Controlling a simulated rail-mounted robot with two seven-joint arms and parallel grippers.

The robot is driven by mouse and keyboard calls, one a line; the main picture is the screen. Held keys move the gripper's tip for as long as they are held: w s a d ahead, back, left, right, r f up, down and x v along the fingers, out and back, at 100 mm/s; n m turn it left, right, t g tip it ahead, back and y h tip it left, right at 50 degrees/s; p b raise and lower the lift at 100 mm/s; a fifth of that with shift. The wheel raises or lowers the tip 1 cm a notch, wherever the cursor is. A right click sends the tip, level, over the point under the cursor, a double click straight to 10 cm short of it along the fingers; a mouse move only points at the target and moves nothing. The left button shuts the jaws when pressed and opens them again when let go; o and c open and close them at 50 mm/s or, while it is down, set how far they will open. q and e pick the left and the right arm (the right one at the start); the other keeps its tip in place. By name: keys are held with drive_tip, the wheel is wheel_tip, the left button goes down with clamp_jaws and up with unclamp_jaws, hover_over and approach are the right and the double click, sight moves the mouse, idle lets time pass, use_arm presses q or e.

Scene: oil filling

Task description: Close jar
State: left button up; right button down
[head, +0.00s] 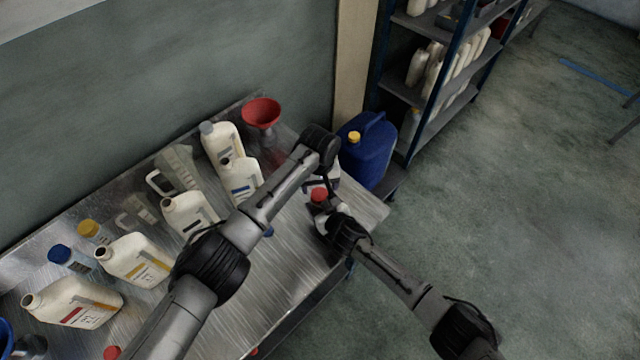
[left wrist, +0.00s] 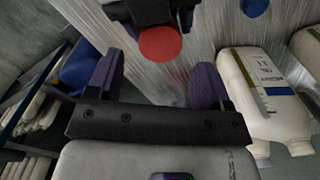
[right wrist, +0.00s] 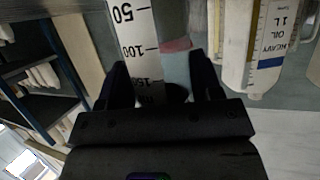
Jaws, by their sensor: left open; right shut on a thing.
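A clear jar with printed volume marks (right wrist: 140,40) stands between my right gripper's fingers (right wrist: 165,85), which are shut on it. In the head view my right gripper (head: 333,222) holds the jar near the table's right end. A red cap (head: 319,194) shows at the jar's top; whether it is seated or loose I cannot tell. In the left wrist view the red cap (left wrist: 160,44) lies just beyond the open, empty fingers of my left gripper (left wrist: 152,85), roughly centred between them. In the head view my left arm hides much of this area.
Several white oil bottles (head: 240,180) and a red funnel (head: 262,113) stand along the metal table (head: 285,265). A blue cap (head: 268,232) lies near my left arm. A blue canister (head: 368,150) stands behind the grippers, beside a shelf (head: 440,100).

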sight(320, 194)
use_arm(q)
drive_tip(key=shift+r+n, duration=1.4)
drive_tip(key=shift+r, duration=0.15)
drive_tip(key=shift+f, duration=4)
drive_tip(key=c, duration=1)
drive_tip(key=shift+o, duration=0.2)
drive_tip(key=m, duration=0.3)
